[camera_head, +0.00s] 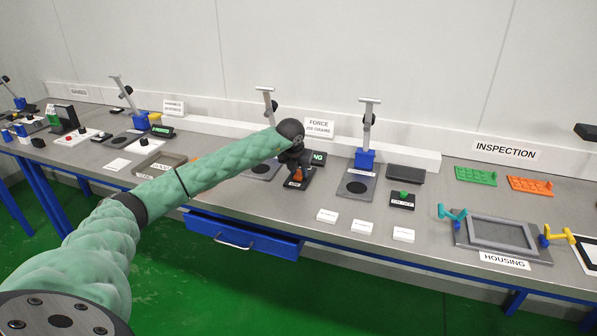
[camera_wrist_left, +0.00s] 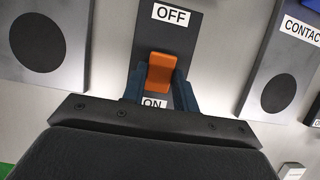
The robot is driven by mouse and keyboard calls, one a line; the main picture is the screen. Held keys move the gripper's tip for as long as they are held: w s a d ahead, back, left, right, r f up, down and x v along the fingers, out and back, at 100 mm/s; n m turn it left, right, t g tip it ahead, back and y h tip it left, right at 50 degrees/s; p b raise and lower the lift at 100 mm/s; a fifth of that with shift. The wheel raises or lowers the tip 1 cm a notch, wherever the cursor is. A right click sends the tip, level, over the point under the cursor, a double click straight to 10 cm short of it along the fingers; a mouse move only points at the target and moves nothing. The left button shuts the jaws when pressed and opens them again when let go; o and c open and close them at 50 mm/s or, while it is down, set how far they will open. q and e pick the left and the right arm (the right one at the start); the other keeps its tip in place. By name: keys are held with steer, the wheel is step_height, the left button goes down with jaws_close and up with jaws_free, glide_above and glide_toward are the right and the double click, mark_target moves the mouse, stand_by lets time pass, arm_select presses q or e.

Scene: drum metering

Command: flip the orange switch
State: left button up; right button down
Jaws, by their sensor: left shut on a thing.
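The orange switch (camera_wrist_left: 160,72) sits on a dark plate (camera_wrist_left: 166,30) marked OFF at the top and ON at the bottom in the left wrist view. My left gripper (camera_wrist_left: 159,88) has its two blue-grey fingers on either side of the switch, shut on it, from the ON side. The fingers partly cover the ON label. In the head view my left gripper (camera_head: 296,163) is over the plate, and a little orange of the switch (camera_head: 297,176) shows below it. Which way the switch leans I cannot tell for sure. My right gripper is not in view.
Stands with blue bases, one of them (camera_head: 364,158) right of the switch, stand at the back of the bench. A green button (camera_head: 403,194) and white label blocks (camera_head: 352,227) lie to the right and front. A blue drawer (camera_head: 243,236) hangs under the bench edge.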

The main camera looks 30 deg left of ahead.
arm_select(q)
steer(key=shift+w+r+g+p, duration=0.2)
steer(key=shift+g+p, duration=0.1)
steer(key=shift+g, duration=0.1)
steer(key=shift+w+a+g+h+p, duration=0.1)
steer(key=shift+w+g+h+p, duration=0.15)
steer(key=shift+g, duration=0.3)
steer(key=shift+w+g+h+p, duration=0.15)
steer(key=shift+g+p, duration=0.2)
steer(key=shift+g, duration=0.5)
steer(key=shift+f+g, duration=0.1)
steer(key=shift+g, duration=0.2)
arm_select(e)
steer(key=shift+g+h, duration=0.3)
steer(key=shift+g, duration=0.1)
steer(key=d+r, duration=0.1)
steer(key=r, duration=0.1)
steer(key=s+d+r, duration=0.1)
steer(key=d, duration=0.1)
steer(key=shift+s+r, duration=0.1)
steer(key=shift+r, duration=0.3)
arm_select(q)
steer(key=o, duration=1)
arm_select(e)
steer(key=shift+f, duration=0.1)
